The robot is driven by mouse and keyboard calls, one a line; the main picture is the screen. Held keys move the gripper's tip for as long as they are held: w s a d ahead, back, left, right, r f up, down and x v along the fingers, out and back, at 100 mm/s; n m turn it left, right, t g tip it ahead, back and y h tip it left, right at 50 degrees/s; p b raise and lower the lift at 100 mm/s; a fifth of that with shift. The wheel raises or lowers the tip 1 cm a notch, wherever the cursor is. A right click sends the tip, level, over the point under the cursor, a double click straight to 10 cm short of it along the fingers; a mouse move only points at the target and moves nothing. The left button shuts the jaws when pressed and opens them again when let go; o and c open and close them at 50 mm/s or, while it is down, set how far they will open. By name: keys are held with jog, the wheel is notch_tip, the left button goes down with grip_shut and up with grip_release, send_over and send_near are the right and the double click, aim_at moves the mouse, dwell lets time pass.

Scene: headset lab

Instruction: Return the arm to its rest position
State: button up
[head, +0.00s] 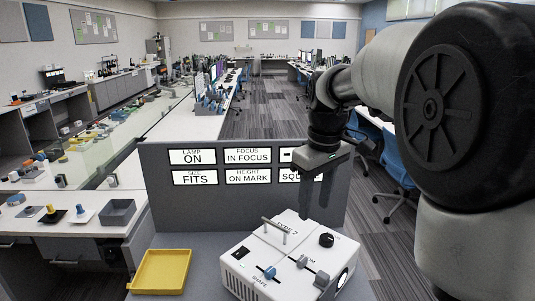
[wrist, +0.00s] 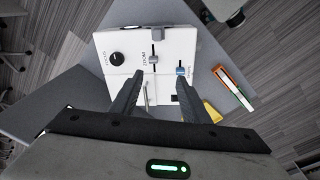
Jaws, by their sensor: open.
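My gripper (head: 320,200) hangs pointing down above the back right part of a white device (head: 265,262) in the head view. In the wrist view my gripper (wrist: 158,88) has its two dark fingers spread wide with nothing between them, above the same white device (wrist: 130,42). The device carries a black knob (head: 326,240), a blue-capped slider (head: 270,272), grey sliders (head: 303,261) and a metal handle (head: 275,228). My gripper looks apart from the device. My arm reaches in from the right.
A grey panel (head: 240,205) with several label plates stands behind the device; my gripper partly covers the right-hand plates. A yellow tray (head: 160,272) lies left of the device. A grey bin (head: 117,212) stands on the left bench. A blue chair (head: 397,165) is behind my arm.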

jog(key=s+m+t, duration=0.4)
jog(key=s+m, duration=0.2)
jog(key=s, duration=1.6)
jog(key=shift+d+m, duration=0.15)
jog(key=shift+m, duration=0.25)
